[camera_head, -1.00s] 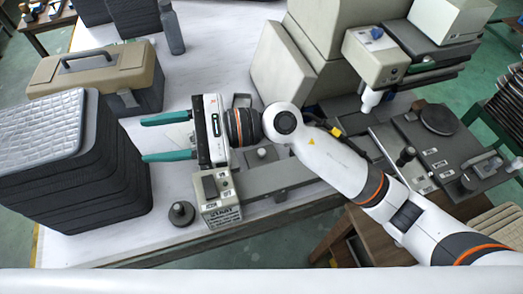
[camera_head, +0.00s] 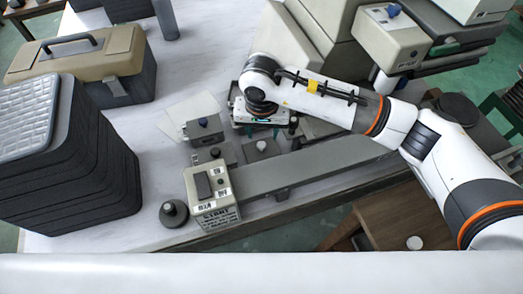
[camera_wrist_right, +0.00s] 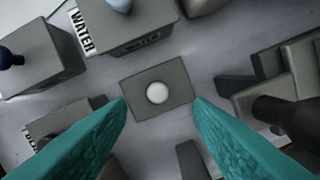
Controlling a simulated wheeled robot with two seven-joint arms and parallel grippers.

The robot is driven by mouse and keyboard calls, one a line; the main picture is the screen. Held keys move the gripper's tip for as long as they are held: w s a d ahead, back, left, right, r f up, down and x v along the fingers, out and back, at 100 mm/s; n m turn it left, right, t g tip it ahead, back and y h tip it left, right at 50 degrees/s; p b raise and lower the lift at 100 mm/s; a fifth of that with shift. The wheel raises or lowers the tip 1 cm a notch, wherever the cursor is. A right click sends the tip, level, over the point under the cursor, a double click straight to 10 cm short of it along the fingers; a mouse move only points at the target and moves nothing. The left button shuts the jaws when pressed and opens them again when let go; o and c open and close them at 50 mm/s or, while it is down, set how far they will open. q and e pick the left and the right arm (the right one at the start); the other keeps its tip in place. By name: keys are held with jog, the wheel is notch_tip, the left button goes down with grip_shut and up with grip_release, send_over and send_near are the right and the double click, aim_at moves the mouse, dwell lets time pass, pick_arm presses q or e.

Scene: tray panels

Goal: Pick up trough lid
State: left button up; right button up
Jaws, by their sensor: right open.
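A small grey rectangular lid with a round white knob (camera_wrist_right: 157,93) shows in the middle of the right wrist view; it seems to be the trough lid. In the head view it appears as the grey piece with a white knob (camera_head: 262,147) beside the long grey bar. My right gripper (camera_wrist_right: 158,104) is open, with its teal fingertips to either side of the lid in the picture, and holds nothing. In the head view the right gripper (camera_head: 265,125) points down just behind the lid, its fingers mostly hidden by its body. My left gripper is not in view.
Blocks with dark or blue knobs (camera_head: 203,124) stand close by, and one labelled WATER (camera_wrist_right: 120,27) is near the lid. A control box (camera_head: 212,195) and long grey bar (camera_head: 300,170) lie in front. Stacked dark panels (camera_head: 75,160) stand at left.

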aim_at(261, 144)
jog(key=f, duration=0.2)
jog(key=f+b, duration=0.1)
jog(key=f, duration=0.3)
jog(key=shift+w+a+b, duration=0.15)
jog(key=shift+w+b, duration=0.15)
jog(key=shift+b, duration=0.1)
grip_shut()
